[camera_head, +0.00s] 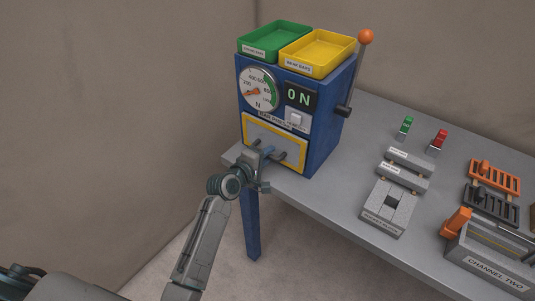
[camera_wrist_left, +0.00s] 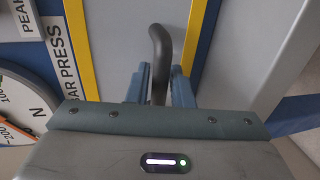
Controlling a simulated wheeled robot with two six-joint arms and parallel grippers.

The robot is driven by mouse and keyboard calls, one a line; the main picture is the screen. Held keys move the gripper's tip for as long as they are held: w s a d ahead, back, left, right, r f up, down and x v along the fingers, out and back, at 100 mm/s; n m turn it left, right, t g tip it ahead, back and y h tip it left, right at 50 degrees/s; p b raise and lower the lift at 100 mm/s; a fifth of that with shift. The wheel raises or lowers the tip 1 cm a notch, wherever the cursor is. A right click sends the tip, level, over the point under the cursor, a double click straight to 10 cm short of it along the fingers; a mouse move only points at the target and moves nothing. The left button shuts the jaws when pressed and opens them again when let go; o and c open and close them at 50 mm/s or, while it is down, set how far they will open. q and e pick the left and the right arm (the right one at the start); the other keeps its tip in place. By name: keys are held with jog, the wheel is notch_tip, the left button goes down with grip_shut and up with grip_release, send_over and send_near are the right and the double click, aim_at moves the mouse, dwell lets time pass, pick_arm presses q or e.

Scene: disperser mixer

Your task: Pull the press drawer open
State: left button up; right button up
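The blue bar press (camera_head: 325,120) stands at the left end of the grey table. Its drawer (camera_head: 290,143) has a grey front with a yellow border and looks closed, flush with the press. A dark bar handle (camera_head: 279,154) sticks out from the drawer front; its curved end (camera_wrist_left: 160,45) also shows in the left wrist view. My left gripper (camera_head: 266,155) is at this handle. In the left wrist view its blue fingers (camera_wrist_left: 160,85) lie close on both sides of the handle and look shut on it. My right gripper is out of view.
Green (camera_head: 272,40) and yellow (camera_head: 318,52) trays sit on the press. An orange-knobbed lever (camera_head: 358,75) rises at its right side. Grey blocks (camera_head: 390,207), small clips and an orange-handled device (camera_head: 485,262) stand to the right. Open floor lies before the press.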

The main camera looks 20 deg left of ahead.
pick_arm(q)
grip_shut()
jog(key=shift+s, duration=0.15)
jog(key=f+p+v, duration=0.2)
jog(key=v, duration=0.7)
jog(key=f+p+v, duration=0.1)
jog(key=f+v, duration=0.1)
jog(key=v, duration=0.7)
jog(key=shift+s+a+p, duration=0.25)
jog(key=shift+s+p, duration=0.15)
jog(key=shift+s, duration=0.25)
grip_release()
jog(key=shift+r, duration=0.1)
jog(key=shift+s, duration=0.1)
